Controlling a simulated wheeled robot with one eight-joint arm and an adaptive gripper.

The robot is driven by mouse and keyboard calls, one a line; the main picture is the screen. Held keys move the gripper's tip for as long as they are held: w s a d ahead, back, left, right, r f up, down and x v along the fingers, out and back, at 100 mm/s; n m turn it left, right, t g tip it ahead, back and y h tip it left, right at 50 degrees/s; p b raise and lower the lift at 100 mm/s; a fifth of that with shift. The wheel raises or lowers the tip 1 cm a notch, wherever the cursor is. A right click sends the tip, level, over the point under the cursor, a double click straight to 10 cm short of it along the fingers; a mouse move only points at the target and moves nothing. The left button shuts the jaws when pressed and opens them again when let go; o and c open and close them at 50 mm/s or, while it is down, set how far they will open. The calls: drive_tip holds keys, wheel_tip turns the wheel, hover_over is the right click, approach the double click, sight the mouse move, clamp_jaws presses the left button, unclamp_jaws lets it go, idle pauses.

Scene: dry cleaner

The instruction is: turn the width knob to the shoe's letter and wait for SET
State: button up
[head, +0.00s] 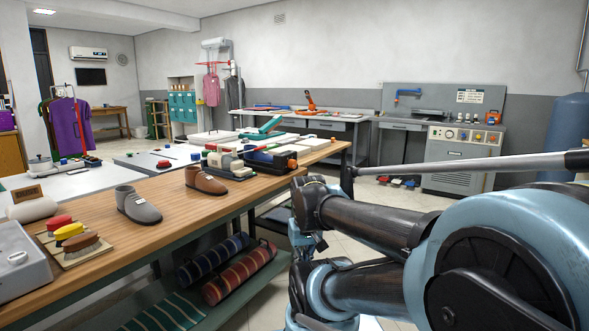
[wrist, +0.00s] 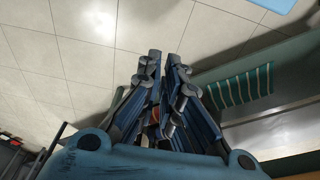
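A grey shoe (head: 138,207) and a brown shoe (head: 206,181) stand on the wooden bench in the head view. No letter is readable on either. Behind them is a low device (head: 268,160) with dark, red and green parts and a pale shoe-like form (head: 229,167); it is too small to pick out a width knob or any SET display. My gripper (wrist: 164,56) shows in the wrist view, its fingertips a narrow gap apart with nothing seen held between them. It points over the tiled floor, away from the shoes.
Rolled striped mats (head: 240,275) lie on the shelf below. A control cabinet (head: 460,150) stands at the back right.

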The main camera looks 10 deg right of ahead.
drive_tip(key=o, duration=0.4)
drive_tip(key=shift+s+a+r, duration=0.1)
drive_tip(key=shift+s+r, duration=0.2)
drive_tip(key=shift+r, duration=0.1)
drive_tip(key=o, duration=0.6)
drive_tip(key=shift+n+y, duration=0.5)
drive_tip(key=shift+y, duration=0.4)
drive_tip(key=w+r, duration=0.1)
drive_tip(key=w, duration=0.1)
drive_tip(key=w+a+r, duration=0.1)
drive_tip(key=w, duration=0.1)
drive_tip(key=w+a+r, duration=0.1)
drive_tip(key=r, duration=0.1)
drive_tip(key=shift+w+a, duration=0.15)
drive_tip(key=shift+w, duration=0.25)
drive_tip(key=w+d+r+n+t+y, duration=0.1)
drive_tip(key=w+r+n+t+y, duration=0.3)
drive_tip(key=w, duration=1.1)
drive_tip(key=w+d+r+g+y, duration=0.15)
drive_tip(key=w+r, duration=0.45)
drive_tip(key=w, duration=0.8)
drive_tip(key=n+t+y, duration=0.4)
drive_tip(key=t+y, duration=0.2)
drive_tip(key=t, duration=0.2)
approach(295, 165)
drive_tip(key=shift+h, duration=0.25)
drive_tip(key=x, duration=0.8)
drive_tip(key=shift+w+a+r, duration=0.15)
drive_tip(key=shift+a+r, duration=0.1)
drive_tip(key=shift+a, duration=0.1)
